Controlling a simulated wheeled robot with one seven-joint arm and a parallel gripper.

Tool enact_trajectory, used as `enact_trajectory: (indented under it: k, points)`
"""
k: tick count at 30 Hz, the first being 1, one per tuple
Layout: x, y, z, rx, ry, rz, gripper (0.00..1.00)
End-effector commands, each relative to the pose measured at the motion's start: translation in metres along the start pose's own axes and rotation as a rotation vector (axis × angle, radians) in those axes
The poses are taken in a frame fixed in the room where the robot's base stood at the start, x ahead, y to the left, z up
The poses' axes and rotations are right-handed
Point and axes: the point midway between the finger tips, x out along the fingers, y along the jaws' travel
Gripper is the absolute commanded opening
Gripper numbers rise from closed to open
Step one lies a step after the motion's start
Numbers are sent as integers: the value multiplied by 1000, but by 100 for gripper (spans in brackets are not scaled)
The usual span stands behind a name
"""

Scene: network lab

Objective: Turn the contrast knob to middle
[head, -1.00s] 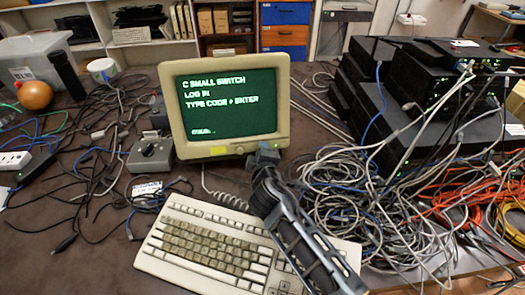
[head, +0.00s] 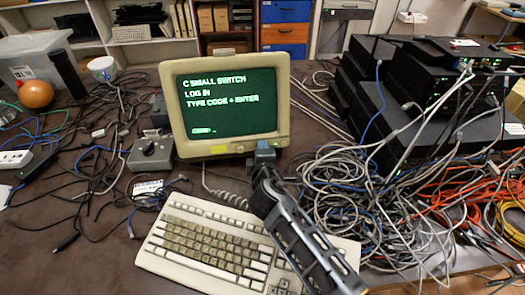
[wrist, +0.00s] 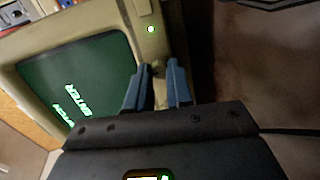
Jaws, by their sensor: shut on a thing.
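The monitor (head: 283,105) is a beige unit with a green screen (head: 230,103) showing login text. My gripper (head: 264,154) is at the lower right of its front frame, with blue fingertips against the bezel. In the wrist view my gripper (wrist: 161,82) has its two blue fingers on either side of a small beige knob (wrist: 159,69) on the bezel. The gripper is shut on this knob. The fingers hide the knob in the head view, and no label or pointer mark on it can be read. A lit green lamp (wrist: 151,29) is on the bezel near the fingers.
A keyboard (head: 205,245) lies in front of the monitor, partly under my arm. Tangled cables (head: 335,185) and stacked black network boxes (head: 435,110) fill the right side. A grey box with a dial (head: 151,154) stands left of the monitor.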

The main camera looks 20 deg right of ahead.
Motion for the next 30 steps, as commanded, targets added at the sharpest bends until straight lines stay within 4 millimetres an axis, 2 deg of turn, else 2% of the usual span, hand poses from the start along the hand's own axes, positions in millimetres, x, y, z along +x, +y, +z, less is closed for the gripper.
enact_trajectory:
  k: [1,9,17,20,30]
  points:
    - [0,-1,-1,0,3,-1,23]
    - [0,-1,-1,0,1,-1,46]
    - [-3,-1,0,1,1,-1,46]
    - [-12,-1,-1,1,1,0,46]
    - [-65,-2,-1,1,2,-1,46]
